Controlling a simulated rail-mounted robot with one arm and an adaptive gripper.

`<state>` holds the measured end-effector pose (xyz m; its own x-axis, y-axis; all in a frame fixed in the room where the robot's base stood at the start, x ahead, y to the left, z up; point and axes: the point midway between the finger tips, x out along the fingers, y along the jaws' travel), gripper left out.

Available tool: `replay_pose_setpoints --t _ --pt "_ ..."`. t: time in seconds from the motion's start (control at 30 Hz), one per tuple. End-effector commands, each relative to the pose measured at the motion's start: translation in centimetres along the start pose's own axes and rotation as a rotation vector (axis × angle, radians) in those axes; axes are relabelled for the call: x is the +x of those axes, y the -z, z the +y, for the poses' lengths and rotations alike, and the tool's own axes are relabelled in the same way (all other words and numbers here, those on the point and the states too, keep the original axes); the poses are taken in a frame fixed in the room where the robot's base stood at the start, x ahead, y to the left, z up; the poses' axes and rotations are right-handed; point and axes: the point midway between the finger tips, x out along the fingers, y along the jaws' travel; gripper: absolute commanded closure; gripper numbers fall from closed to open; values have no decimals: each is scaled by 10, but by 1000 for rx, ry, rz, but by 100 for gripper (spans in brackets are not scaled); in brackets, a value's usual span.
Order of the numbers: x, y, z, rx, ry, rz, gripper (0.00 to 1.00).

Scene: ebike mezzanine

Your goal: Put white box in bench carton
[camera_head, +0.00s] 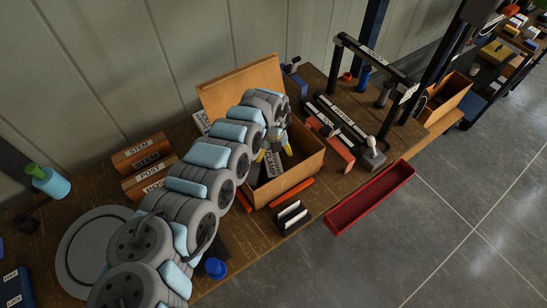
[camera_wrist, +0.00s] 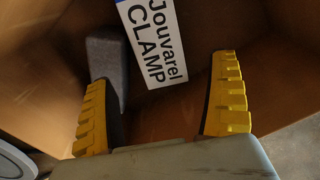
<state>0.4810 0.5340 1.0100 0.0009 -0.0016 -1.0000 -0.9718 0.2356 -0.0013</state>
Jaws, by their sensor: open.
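The open cardboard bench carton (camera_head: 303,171) stands on the wooden bench, its back flap raised. Its brown inner wall fills much of the wrist view (camera_wrist: 240,30). My gripper (camera_head: 274,150) reaches down into the carton; its yellow fingers are spread with nothing between them in the wrist view (camera_wrist: 160,112). Beyond the fingertips lies a white labelled piece reading "Jouvarel CLAMP" (camera_wrist: 153,42), beside a grey block (camera_wrist: 106,62). The label also shows in the head view (camera_head: 272,165), inside the carton. I cannot tell whether it is the white box's face.
A red tray (camera_head: 370,198) sits at the bench's front edge. Orange bins (camera_head: 145,152) stand at the left; a black-and-white holder (camera_head: 291,216) and a blue cup (camera_head: 215,268) are in front. A dark press frame (camera_head: 375,60) stands at the right.

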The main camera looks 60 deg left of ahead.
Motion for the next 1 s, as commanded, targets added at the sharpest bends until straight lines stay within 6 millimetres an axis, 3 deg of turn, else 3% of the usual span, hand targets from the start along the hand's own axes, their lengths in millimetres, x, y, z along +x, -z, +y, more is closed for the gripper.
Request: replay_pose_setpoints --t 0.6,0.8,1.0 --pt "-86 -1 2 -2 -2 -3 10" --pt "-102 -1 1 -1 -1 -4 10" --pt "-104 0 1 -1 -2 -2 10"
